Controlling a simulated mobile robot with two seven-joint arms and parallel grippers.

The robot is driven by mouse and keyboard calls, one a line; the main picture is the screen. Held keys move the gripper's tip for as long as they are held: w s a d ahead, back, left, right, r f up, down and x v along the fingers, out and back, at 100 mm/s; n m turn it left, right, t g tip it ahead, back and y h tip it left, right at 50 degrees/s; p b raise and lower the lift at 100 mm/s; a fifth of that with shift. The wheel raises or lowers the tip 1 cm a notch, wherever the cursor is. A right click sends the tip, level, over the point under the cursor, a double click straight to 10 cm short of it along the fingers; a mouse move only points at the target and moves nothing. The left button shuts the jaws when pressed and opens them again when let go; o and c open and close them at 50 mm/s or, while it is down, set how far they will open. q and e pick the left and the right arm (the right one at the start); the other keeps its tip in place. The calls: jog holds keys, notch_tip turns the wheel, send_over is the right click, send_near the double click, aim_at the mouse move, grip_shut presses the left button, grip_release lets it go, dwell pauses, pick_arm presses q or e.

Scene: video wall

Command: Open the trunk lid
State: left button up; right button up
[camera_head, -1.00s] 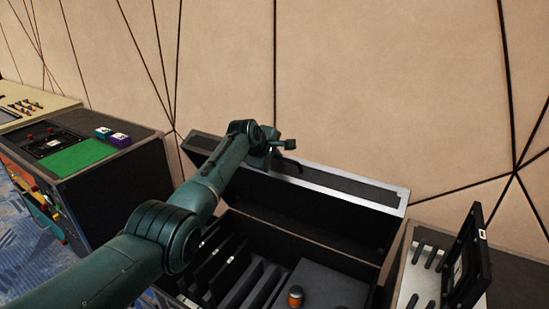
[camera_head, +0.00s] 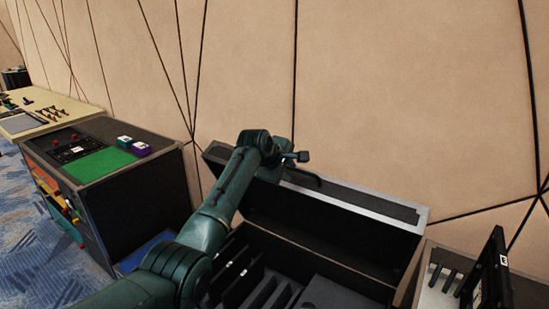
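The black trunk (camera_head: 262,247) stands against the wall, with dark dividers showing inside it. Its trunk lid (camera_head: 340,222) has a pale metal edge and is raised, tilted back toward the wall. My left arm reaches in from the bottom left across the trunk. My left gripper (camera_head: 305,170) is at the top edge of the lid, on its left half. Its fingers are small and dark here, and I cannot tell whether they are open or touch the lid. My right gripper is not in view.
A cabinet with a green top panel (camera_head: 105,164) and small boxes (camera_head: 140,149) stands left of the trunk. A pale table (camera_head: 50,108) is farther left. A black upright frame (camera_head: 486,275) stands at the right. Blue carpet (camera_head: 40,245) is clear at lower left.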

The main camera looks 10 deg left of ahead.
pick_arm(q)
jog(key=v, duration=0.9)
jog(key=shift+c, duration=0.4)
